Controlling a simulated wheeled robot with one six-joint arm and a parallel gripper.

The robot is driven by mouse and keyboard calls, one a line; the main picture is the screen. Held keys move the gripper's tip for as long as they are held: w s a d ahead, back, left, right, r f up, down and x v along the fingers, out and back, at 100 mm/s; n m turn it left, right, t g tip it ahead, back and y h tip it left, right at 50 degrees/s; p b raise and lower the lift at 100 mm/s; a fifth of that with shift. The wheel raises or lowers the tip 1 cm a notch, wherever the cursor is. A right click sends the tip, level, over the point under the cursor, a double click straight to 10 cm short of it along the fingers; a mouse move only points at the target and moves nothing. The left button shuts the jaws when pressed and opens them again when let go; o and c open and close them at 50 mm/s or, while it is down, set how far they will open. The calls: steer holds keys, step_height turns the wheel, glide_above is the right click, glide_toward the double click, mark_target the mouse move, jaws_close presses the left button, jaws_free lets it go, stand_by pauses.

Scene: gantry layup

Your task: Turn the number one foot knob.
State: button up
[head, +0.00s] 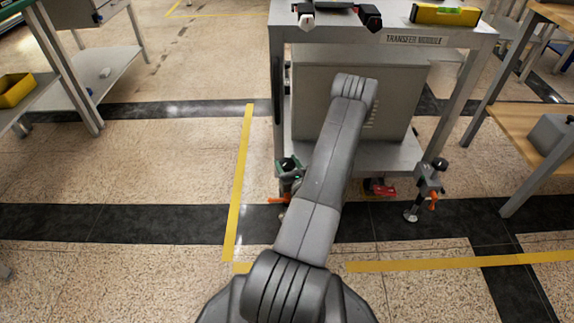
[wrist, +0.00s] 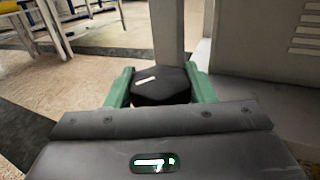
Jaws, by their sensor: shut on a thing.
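A black knob (wrist: 160,88) with a short white mark on its top is between the green fingers of my gripper (wrist: 160,94) in the wrist view. The gripper is shut on it, one finger on each side. A grey upright leg rises just behind the knob. In the head view my gripper (head: 289,166) is low at the front left leg of the transfer module (head: 415,40), partly hidden by my arm. The knob cannot be made out clearly there. Another foot assembly (head: 429,180), with an orange lever, stands at the module's front right leg.
A yellow spirit level (head: 445,15) and two dark-and-light tools lie on the module's top. A red item (head: 379,188) shows under its lower shelf. A wooden bench (head: 530,125) is at the right, a grey rack at the left.

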stand_by(0.4)
steer(key=o, duration=1)
steer(key=shift+s, duration=0.1)
steer(key=p+v, duration=0.3)
steer(key=v, duration=1)
steer(key=shift+s, duration=0.35)
steer(key=b+x, duration=0.3)
steer(key=x, duration=1.1)
steer(key=shift+d, duration=0.15)
steer(key=shift+s+d, duration=0.1)
